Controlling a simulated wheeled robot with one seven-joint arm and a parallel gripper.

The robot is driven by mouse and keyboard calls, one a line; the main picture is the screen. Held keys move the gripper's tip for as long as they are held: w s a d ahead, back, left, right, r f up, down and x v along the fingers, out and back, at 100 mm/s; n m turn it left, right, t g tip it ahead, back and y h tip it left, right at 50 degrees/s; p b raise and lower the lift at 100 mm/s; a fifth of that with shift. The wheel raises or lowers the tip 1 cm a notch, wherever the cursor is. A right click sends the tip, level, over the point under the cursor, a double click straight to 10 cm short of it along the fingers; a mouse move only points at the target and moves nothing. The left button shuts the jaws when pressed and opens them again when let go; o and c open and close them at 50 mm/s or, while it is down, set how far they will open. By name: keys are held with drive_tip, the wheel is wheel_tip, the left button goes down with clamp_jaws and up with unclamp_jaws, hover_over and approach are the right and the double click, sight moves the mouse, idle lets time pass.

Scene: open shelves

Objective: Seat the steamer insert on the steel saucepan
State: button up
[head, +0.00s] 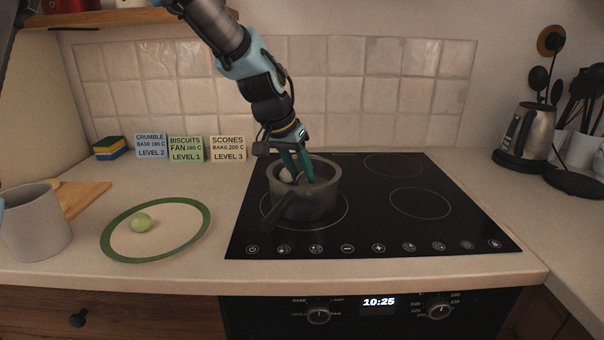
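The grey saucepan (304,205) stands on the front left ring of the black hob, its dark handle pointing to the front left. My gripper (302,178) reaches down into the saucepan's mouth from above. Its two teal fingers are apart, and their tips are partly hidden by the near rim and a dark shape there. I cannot tell whether they hold anything. A pale round thing (286,175) shows inside the saucepan, left of the fingers. I cannot make out a separate steamer insert. A grey, round, open-topped vessel (36,225) stands at the far left of the counter.
Several cards (186,148) and a sponge stack (108,147) stand by the tiled wall. A kettle (530,135) is at the right. The hob's right half is clear.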

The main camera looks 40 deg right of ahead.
drive_tip(key=b+v, duration=0.1)
drive_tip(key=v, duration=0.9)
drive_tip(key=shift+r+b, duration=0.2)
drive_tip(key=shift+b, duration=0.15)
